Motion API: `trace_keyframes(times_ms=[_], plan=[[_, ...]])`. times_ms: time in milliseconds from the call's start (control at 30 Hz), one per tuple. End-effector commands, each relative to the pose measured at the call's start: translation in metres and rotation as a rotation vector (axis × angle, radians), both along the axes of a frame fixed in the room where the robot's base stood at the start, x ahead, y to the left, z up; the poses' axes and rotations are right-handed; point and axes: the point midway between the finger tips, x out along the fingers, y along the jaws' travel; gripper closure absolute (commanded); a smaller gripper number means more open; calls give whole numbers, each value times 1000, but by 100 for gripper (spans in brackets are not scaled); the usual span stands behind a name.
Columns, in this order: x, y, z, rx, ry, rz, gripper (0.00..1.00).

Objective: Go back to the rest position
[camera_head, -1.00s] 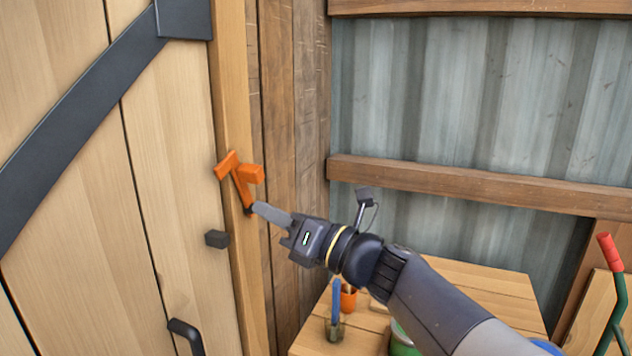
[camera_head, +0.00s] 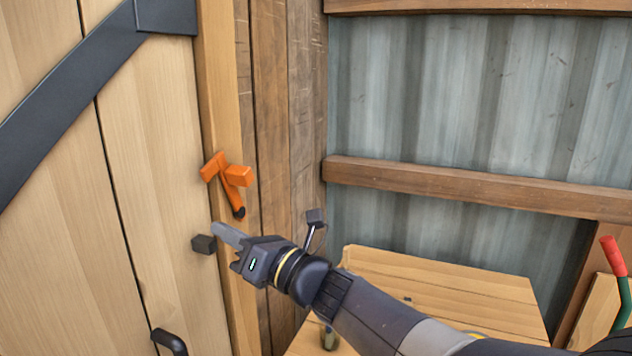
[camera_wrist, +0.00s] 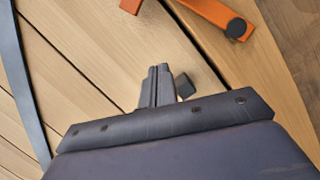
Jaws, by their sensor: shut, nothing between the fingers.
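My gripper (camera_head: 228,236) is shut and empty in the head view, pointing left toward the door frame. Its closed fingers also show in the wrist view (camera_wrist: 158,86). An orange latch (camera_head: 228,180) on the door post sits just above the fingertips, apart from them. In the wrist view the orange latch (camera_wrist: 200,12) with a dark round end lies at the top right. A dark square block (camera_head: 203,244) on the wooden door (camera_head: 145,140) is just left of the fingertips; I cannot tell whether they touch.
A black door handle (camera_head: 170,342) is at the lower left. A wooden table (camera_head: 450,290) stands below and behind my arm, with a small jar (camera_head: 330,340) partly hidden. A red-handled green tool (camera_head: 613,258) leans at the right. The corrugated wall (camera_head: 470,95) closes the back.

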Motion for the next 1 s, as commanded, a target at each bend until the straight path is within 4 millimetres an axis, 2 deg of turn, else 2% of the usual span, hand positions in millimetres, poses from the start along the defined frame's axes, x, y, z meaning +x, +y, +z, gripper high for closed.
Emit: trace_keyframes(times_ms=[33,533,700,800,1000], plan=[[0,0,-9,-14,-32,0,100],[4,-2,-52,-177,-425,-2,100],[4,-1,-84,-174,-412,1,100],[0,-13,-91,-174,-414,-3,100],[-7,-28,-91,-173,-415,-2,100]])
